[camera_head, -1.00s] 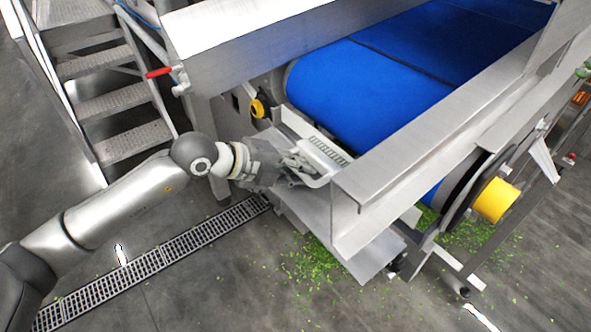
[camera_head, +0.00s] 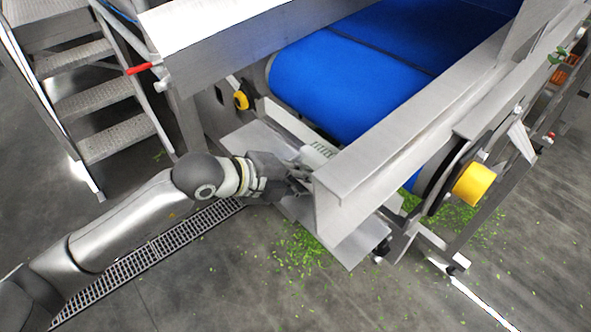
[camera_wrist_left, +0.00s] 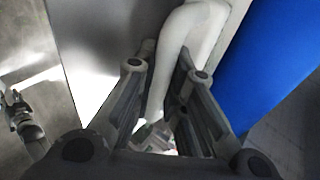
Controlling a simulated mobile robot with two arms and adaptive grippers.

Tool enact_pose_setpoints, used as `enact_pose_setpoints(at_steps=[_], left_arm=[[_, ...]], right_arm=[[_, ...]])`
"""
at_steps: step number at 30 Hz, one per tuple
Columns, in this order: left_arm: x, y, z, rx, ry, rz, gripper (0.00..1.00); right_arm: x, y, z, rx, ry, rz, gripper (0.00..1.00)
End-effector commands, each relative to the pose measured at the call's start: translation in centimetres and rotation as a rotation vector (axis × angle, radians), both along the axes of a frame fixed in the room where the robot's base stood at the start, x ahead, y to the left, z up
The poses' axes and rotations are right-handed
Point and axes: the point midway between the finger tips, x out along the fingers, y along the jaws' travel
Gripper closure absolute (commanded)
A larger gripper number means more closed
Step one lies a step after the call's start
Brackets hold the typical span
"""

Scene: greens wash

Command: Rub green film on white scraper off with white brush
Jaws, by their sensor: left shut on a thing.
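My left gripper (camera_head: 300,176) is in front of the blue belt's end, beside the steel beam. In the left wrist view its fingers (camera_wrist_left: 166,80) are closed around the smooth, curved white handle of the white brush (camera_wrist_left: 196,22). The white scraper (camera_head: 274,112) shows as a pale strip below the belt's end, partly hidden by the beam. A white surface with a row of dark green marks (camera_head: 321,149) lies just beyond the gripper; I cannot tell whether it belongs to the scraper or the brush. The bristles and their contact are hidden. My right gripper is not in view.
The blue belt (camera_head: 345,85) lies behind the gripper. The steel beam (camera_head: 400,125) stands close on its right. A steel plate (camera_head: 258,143) is beneath. Green leaf scraps (camera_head: 300,250) litter the floor. Steps (camera_head: 95,105) and a red-handled valve (camera_head: 140,69) are at left.

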Motion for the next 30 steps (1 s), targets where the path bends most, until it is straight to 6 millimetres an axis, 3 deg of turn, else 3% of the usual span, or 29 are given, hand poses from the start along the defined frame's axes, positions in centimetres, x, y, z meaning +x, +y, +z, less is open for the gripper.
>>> enact_pose_setpoints(at_steps=[22, 30], left_arm=[[-4.1, -3.2, 0.1, -0.004, 0.0, -0.003, 1.0], [-4.7, -3.7, 0.1, -0.005, 0.001, 0.0, 1.0]], right_arm=[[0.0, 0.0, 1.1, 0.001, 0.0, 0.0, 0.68], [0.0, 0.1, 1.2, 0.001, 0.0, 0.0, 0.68]])
